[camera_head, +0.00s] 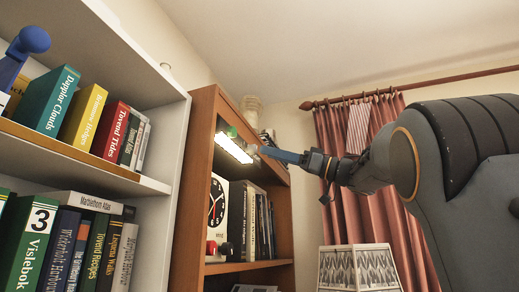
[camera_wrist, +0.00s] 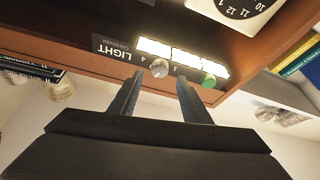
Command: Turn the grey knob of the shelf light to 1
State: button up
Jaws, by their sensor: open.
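The shelf light is a panel under a board of the brown bookcase, and its bright strip (camera_head: 234,148) is lit. In the wrist view the panel's dark label (camera_wrist: 112,50) reads LIGHT upside down. The round grey knob (camera_wrist: 160,68) sits beside the lit segments (camera_wrist: 186,57), with small digits around it; its pointer setting is too small to read. A green knob or button (camera_wrist: 209,80) is to its right. My gripper (camera_wrist: 158,79) is open, its two dark fingers either side of the grey knob in the picture. I cannot tell whether they touch it. My gripper (camera_head: 266,151) also reaches the light in the head view.
A black clock (camera_head: 216,202) and several books (camera_head: 262,225) stand inside the brown bookcase (camera_head: 203,115). A white shelf (camera_head: 150,188) with books is to the left. A patterned lampshade (camera_head: 358,268) and red curtains (camera_head: 365,215) are behind my arm. Jars (camera_wrist: 60,90) show in the wrist view.

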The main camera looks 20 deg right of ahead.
aim_at(256, 149)
jog(key=shift+p+x, duration=0.65)
jog(key=shift+x, duration=1.55)
jog(key=c, duration=1)
